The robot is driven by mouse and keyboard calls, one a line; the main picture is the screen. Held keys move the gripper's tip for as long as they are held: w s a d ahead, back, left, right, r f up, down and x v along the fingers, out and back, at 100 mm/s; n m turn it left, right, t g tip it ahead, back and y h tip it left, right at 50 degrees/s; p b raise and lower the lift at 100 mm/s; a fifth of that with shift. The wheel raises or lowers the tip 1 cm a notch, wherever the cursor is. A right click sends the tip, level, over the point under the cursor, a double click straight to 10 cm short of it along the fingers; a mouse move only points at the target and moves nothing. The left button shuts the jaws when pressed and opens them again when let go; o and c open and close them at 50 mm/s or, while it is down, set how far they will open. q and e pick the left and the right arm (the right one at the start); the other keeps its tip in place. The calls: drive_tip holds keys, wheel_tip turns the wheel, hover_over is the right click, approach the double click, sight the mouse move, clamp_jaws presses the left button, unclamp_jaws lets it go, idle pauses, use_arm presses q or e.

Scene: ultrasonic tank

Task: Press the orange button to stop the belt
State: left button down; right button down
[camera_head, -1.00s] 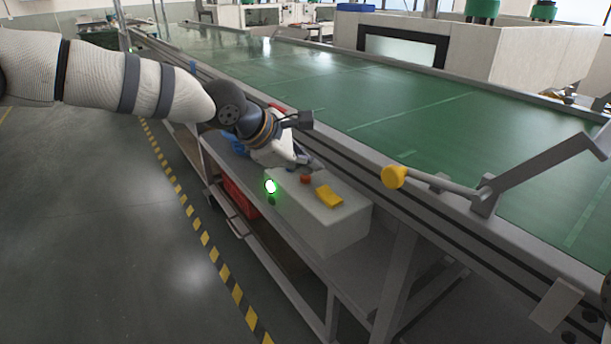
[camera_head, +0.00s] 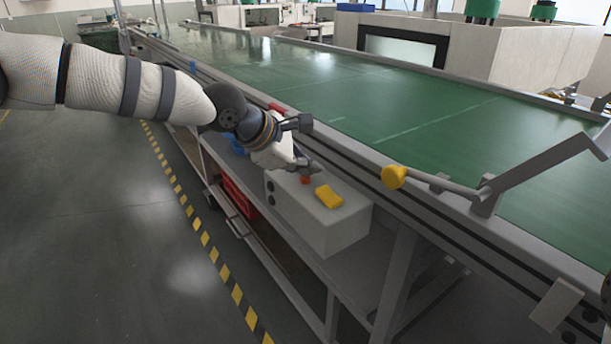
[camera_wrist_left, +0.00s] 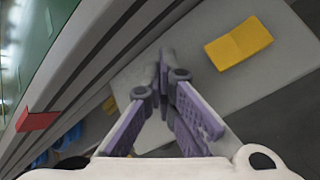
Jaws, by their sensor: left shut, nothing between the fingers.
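The orange button (camera_head: 306,180) is a small knob on top of the pale grey control box (camera_head: 335,232), which stands at the side of the belt. My left gripper (camera_head: 311,169) is shut and empty, pointing down at the button. Its fingertips overlap the button's upper part in the head view; I cannot tell whether they touch it. In the left wrist view my left gripper (camera_wrist_left: 167,70) has its fingertips together over the box top, and the button is hidden there. The green belt (camera_head: 440,125) runs behind the box. The box's front indicator (camera_head: 270,186) is dark.
A yellow block (camera_head: 328,197) lies on the box beside the button, also in the wrist view (camera_wrist_left: 238,44). The belt's metal side rail (camera_head: 375,185) runs close behind the gripper. A yellow knob (camera_head: 394,177) on a bracket is to the right. Open floor lies left.

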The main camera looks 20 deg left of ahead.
sight(307, 179)
use_arm(q)
drive_tip(key=shift+r, duration=0.7)
drive_tip(key=shift+r+p, duration=0.3)
drive_tip(key=shift+r, duration=2.25)
drive_tip(key=shift+f, duration=0.1)
